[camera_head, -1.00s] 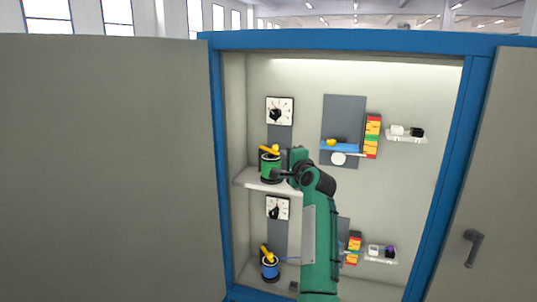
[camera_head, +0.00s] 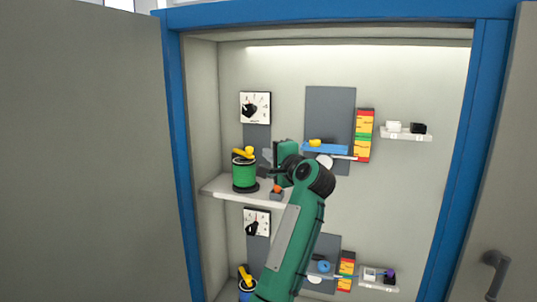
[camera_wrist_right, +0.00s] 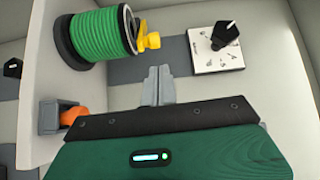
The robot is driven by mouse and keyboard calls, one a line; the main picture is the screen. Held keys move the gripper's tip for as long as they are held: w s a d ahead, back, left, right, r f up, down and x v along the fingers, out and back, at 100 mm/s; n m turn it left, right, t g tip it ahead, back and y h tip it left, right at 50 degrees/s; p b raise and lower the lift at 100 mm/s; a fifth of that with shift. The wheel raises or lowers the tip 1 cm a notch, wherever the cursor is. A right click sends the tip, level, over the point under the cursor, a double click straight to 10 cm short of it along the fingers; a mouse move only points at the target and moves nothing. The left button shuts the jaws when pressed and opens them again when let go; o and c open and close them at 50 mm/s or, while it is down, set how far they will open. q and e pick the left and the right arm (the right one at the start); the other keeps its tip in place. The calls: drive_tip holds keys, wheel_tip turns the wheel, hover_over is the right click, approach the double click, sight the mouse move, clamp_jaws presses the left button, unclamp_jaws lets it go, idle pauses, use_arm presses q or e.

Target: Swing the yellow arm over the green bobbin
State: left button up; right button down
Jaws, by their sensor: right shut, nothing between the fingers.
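The green bobbin (camera_head: 244,174) stands upright on the upper shelf on a dark base. The yellow arm (camera_head: 244,153) lies across its top. In the wrist view, the green bobbin (camera_wrist_right: 98,38) appears sideways at upper left, with the yellow arm (camera_wrist_right: 147,41) at its top end. My right gripper (camera_head: 267,157) is just right of the bobbin and apart from it. In the wrist view, my right gripper's fingers (camera_wrist_right: 158,86) are together and empty, pointing towards the grey back panel. My left gripper is not in view.
An orange button (camera_head: 277,188) on a small grey box sits at the shelf (camera_head: 215,187) edge, close under my right gripper. A dial (camera_head: 255,107) is above the bobbin. A blue bobbin (camera_head: 246,291) is below. The blue cabinet frame (camera_head: 176,120) bounds the opening.

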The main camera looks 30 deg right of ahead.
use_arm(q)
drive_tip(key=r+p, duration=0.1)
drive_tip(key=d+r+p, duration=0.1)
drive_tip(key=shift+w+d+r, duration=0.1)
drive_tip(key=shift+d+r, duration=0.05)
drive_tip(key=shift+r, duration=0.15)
use_arm(e)
drive_tip(key=w, duration=0.6)
drive_tip(key=shift+w, duration=0.25)
